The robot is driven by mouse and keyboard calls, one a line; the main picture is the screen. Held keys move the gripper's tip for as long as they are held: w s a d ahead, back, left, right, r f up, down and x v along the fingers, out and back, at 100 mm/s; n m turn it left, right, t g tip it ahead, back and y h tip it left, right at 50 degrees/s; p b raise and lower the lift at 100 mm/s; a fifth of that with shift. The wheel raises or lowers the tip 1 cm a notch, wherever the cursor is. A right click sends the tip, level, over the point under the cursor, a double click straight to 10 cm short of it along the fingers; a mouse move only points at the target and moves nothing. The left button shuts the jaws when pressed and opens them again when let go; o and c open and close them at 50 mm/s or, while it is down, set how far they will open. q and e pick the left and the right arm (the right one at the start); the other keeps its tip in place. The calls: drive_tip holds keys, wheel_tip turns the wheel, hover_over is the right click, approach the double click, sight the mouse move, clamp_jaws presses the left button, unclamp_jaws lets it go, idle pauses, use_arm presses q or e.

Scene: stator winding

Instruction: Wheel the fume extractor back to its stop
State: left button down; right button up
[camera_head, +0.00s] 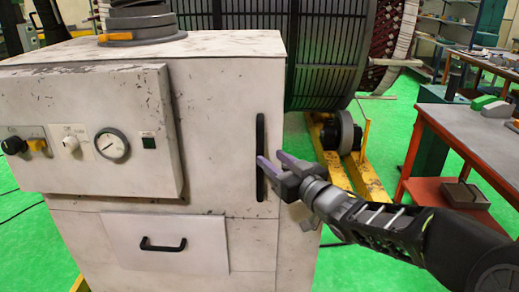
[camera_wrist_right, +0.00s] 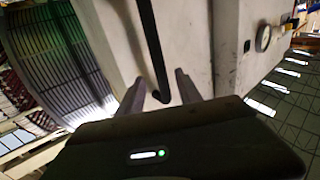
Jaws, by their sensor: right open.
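The fume extractor (camera_head: 225,100) is a scuffed white cabinet filling the left and middle of the head view. It has a control panel (camera_head: 95,165) with knobs and a gauge, a drawer with a black handle, and a long vertical black handle (camera_head: 260,150) on its right side. My right gripper (camera_head: 270,163) is open beside the lower part of that vertical handle. In the right wrist view, the handle's lower end (camera_wrist_right: 163,95) shows between the two open fingers (camera_wrist_right: 158,92). I cannot tell whether the fingers touch it. My left gripper is not in view.
A large dark ribbed stator (camera_head: 330,50) stands behind the cabinet on a yellow frame with a wheel (camera_head: 340,133). A red-edged workbench (camera_head: 455,140) with a lower shelf is at the right. Green floor shows between them; cables lie on it.

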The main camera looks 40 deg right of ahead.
sight(262, 152)
drive_tip(key=w, duration=0.3)
drive_tip(key=w+p, duration=0.1)
drive_tip(key=w, duration=0.2)
drive_tip(key=shift+w+d, duration=0.2)
drive_tip(key=shift+w, duration=0.1)
drive_tip(key=shift+c, duration=0.4)
clamp_jaws()
idle(0.7)
